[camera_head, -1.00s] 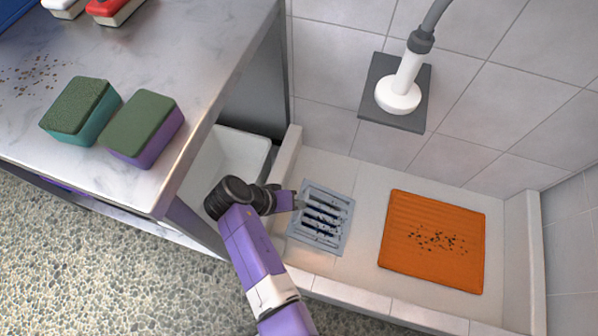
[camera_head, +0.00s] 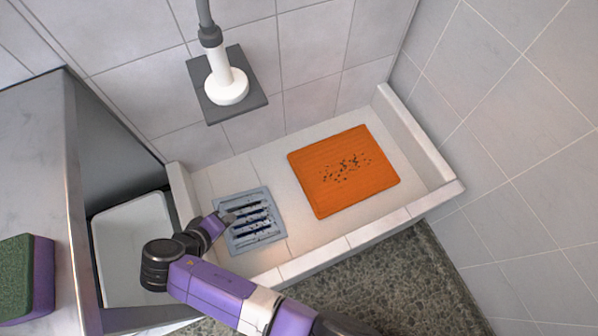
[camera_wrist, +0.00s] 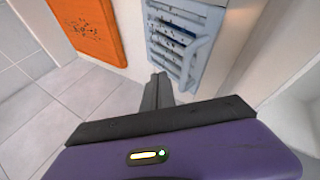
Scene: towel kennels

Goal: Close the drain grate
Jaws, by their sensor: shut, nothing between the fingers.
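The drain grate (camera_head: 256,226) is a light blue-grey square frame with pale slats, set in the shower floor. Dark gaps show between its slats. In the wrist view the grate (camera_wrist: 183,38) lies just beyond my fingers, with a raised bar along its right side and dark specks on it. My gripper (camera_head: 229,218) is shut and empty, at the left part of the grate. In the wrist view my shut fingers (camera_wrist: 160,84) point at the near end of the grate. I cannot tell whether they touch it.
An orange mat (camera_head: 343,170) with dark specks lies right of the grate. A low tiled curb (camera_head: 330,250) edges the tray. A white shower head (camera_head: 227,86) hangs on the back wall. A white bin (camera_head: 133,245) and a counter with a sponge (camera_head: 26,275) are at left.

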